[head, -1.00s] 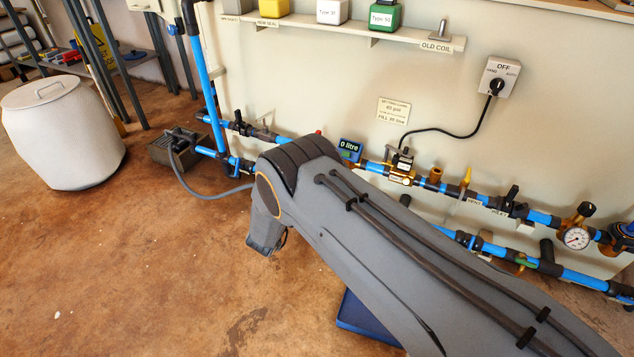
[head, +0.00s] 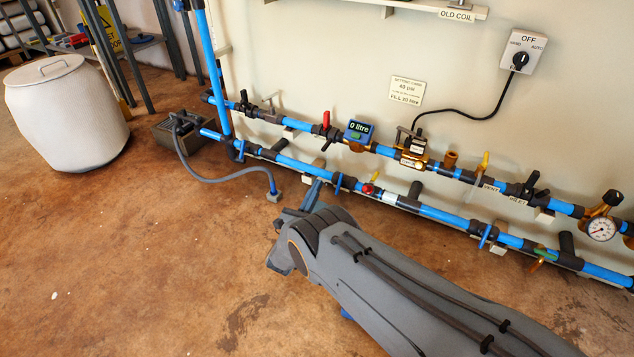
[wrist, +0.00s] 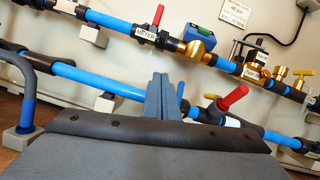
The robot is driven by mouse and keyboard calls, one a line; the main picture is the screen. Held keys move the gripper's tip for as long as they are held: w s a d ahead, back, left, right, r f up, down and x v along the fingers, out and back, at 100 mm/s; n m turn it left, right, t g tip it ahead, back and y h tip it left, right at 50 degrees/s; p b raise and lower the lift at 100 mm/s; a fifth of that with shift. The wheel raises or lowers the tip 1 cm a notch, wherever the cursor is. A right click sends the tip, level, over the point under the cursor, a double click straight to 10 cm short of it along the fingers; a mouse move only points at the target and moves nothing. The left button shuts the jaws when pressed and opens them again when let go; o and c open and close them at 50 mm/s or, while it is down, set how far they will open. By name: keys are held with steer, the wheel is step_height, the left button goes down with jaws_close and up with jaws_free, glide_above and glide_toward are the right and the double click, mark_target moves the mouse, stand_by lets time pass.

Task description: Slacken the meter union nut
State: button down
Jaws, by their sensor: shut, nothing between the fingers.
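The meter is a blue box reading "0 litre" (head: 358,131) on the upper pipe in the head view. Its lower part and brass body (wrist: 198,43) show at the top of the wrist view. Brass fittings join the body to the pipe; the union nut cannot be told apart clearly from the others. A red-handled valve (wrist: 150,28) tagged METER stands just left of it. My gripper (wrist: 160,78) is shut and empty, its fingers pointing toward the wall below the meter, apart from it. In the head view my forearm hides most of the gripper.
A lower blue pipe (head: 440,214) with a red-handled valve (head: 370,187) runs in front of the upper one. A brass solenoid valve (head: 412,145) is right of the meter. A grey hose (head: 215,180) curves at left. The brown floor (head: 140,260) in front is clear.

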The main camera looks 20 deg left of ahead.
mark_target(330, 140)
steer(key=w+r+b, duration=0.3)
steer(key=w+r, duration=0.3)
steer(key=w, duration=0.1)
steer(key=shift+w+a+r, duration=0.3)
steer(key=shift+w, duration=0.05)
steer(key=shift+r, duration=0.1)
steer(key=shift+s+a+r+p, duration=0.1)
steer(key=shift+s+r+p, duration=0.05)
steer(key=shift+r+p, duration=0.65)
steer(key=shift+f, duration=0.15)
